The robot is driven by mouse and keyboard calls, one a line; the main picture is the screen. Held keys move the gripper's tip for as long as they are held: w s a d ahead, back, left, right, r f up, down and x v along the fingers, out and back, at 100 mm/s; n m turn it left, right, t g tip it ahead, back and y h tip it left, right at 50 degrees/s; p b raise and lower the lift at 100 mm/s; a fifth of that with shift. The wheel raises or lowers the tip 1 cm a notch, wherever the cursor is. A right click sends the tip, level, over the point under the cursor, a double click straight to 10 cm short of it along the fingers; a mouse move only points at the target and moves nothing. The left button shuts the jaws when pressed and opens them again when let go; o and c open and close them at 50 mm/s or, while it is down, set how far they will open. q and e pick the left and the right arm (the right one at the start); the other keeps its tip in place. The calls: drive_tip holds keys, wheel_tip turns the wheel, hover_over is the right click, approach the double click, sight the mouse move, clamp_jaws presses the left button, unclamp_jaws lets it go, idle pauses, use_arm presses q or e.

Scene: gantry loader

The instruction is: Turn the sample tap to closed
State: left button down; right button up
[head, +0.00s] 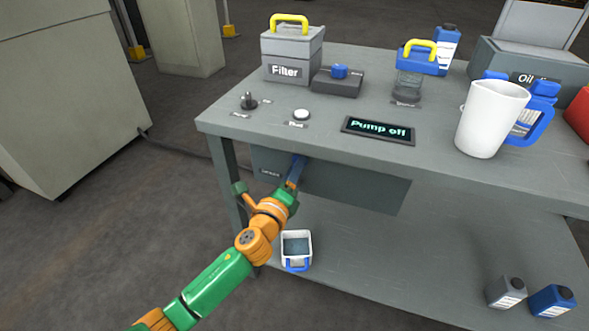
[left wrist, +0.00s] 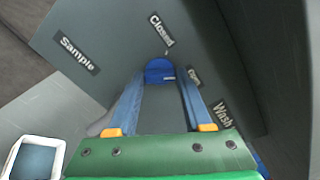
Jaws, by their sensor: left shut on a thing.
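The sample tap's blue knob (left wrist: 160,71) is on the grey panel (left wrist: 110,60) below the bench top, seen in the left wrist view. The labels Sample (left wrist: 77,55), Closed (left wrist: 161,29) and Open (left wrist: 194,76) are around it. My left gripper (left wrist: 162,80) is shut on the knob, one blue finger on each side. A small pale mark shows above the knob, towards Closed; I cannot tell for sure which way the knob points. My right gripper is not in view.
A white container (head: 307,242) with a blue handle stands on the lower shelf under the gripper. The bench leg (head: 229,170) is left of my arm. The bench top holds a Pump off display (head: 378,130), a filter box (head: 291,52) and a white jug (head: 490,118).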

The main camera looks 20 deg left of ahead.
use_arm(q)
drive_tip(key=n, duration=0.4)
drive_tip(key=shift+n+p, duration=0.3)
drive_tip(key=shift+n, duration=0.6)
drive_tip(key=n+p, duration=0.1)
drive_tip(key=n, duration=0.3)
drive_tip(key=shift+n, duration=0.8)
drive_tip(key=shift+n+p, duration=0.3)
drive_tip(key=shift+n, duration=0.6)
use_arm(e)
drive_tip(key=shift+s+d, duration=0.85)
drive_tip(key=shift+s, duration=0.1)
use_arm(q)
drive_tip(key=shift+c, duration=1.6)
unclamp_jaws()
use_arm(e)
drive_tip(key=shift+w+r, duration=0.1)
